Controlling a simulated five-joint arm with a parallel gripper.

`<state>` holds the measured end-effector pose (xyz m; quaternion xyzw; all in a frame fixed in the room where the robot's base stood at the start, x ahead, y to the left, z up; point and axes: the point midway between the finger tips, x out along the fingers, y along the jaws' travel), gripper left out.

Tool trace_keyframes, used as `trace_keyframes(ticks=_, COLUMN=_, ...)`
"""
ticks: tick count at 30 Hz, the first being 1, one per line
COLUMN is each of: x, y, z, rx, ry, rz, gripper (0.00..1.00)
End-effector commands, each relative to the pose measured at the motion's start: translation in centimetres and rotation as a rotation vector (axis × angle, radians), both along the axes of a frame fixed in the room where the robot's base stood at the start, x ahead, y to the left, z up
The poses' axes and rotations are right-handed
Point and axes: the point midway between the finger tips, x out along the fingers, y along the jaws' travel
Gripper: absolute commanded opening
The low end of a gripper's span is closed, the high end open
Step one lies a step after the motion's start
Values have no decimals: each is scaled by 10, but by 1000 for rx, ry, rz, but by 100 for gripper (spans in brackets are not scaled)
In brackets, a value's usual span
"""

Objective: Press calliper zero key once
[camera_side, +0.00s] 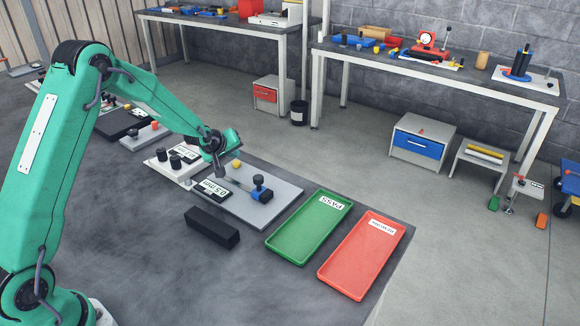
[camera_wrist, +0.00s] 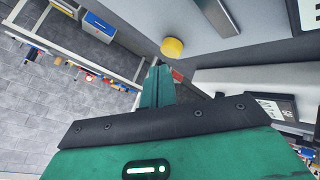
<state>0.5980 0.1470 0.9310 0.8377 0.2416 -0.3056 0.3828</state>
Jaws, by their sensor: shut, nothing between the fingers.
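The round yellow key (camera_side: 237,163) stands on the grey calliper plate (camera_side: 275,195) in the side view, near the plate's back left corner. It also shows in the wrist view (camera_wrist: 172,47), just beyond my fingertips. My gripper (camera_wrist: 160,66) is shut and empty, its tips close below and left of the yellow key in that picture. I cannot tell whether they touch it. In the side view my wrist is over the plate's left end, and the fingertips are hard to make out. A display card (camera_side: 212,190) reading about 0.5 mm and a blue clamp with a black knob (camera_side: 258,182) are on the plate.
A white unit (camera_side: 178,168) with black knobs stands left of the plate. A black block (camera_side: 212,227) lies in front. A green PASS tray (camera_side: 310,228) and a red tray (camera_side: 360,256) lie to the right. The front of the bench is clear.

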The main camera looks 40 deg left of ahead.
Motion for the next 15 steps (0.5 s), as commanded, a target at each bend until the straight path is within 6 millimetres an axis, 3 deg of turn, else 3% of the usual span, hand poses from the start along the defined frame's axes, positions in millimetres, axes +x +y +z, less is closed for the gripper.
trace_keyframes(ticks=15, x=0, y=-1, z=-9, rx=-1, ry=0, rz=-1, gripper=0)
